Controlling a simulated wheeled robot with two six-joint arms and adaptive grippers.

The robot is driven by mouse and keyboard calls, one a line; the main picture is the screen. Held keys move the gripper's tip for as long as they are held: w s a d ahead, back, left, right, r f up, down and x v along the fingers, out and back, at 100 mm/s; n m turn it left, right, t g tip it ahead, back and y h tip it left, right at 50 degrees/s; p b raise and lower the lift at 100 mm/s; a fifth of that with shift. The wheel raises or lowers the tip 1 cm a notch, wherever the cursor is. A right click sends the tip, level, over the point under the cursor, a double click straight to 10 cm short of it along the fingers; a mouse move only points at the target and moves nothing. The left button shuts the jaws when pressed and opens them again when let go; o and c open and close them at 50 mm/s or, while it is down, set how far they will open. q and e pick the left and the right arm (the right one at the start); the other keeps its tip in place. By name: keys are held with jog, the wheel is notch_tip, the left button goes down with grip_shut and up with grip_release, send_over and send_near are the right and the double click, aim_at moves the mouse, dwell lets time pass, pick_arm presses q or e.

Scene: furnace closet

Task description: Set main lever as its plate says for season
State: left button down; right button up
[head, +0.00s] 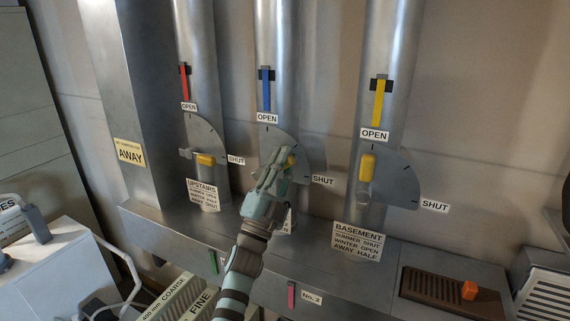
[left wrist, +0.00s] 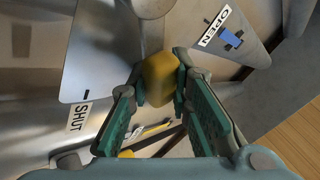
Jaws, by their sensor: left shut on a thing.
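My left gripper (head: 274,172) is shut on the yellow handle (head: 291,160) of the middle lever. In the left wrist view the yellow handle (left wrist: 159,78) sits between the fingertips (left wrist: 158,84). The handle stands partway between the OPEN label (head: 267,118) and the SHUT label (head: 322,181); its exact angle is partly hidden. My gripper and arm cover most of the middle plate (head: 287,222), so its words cannot be read. A yellow sign (head: 130,152) on the left duct reads AWAY. My right gripper is not in view.
The left lever's yellow handle (head: 206,159) points right towards SHUT; its plate (head: 202,192) reads UPSTAIRS. The right lever's handle (head: 367,166) points up towards OPEN, above the BASEMENT plate (head: 357,241). A brown slotted panel (head: 448,290) lies at lower right.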

pick_arm(q)
jog(key=c, duration=1.4)
grip_release()
jog(key=shift+c, duration=0.2)
jog(key=v, duration=1.2)
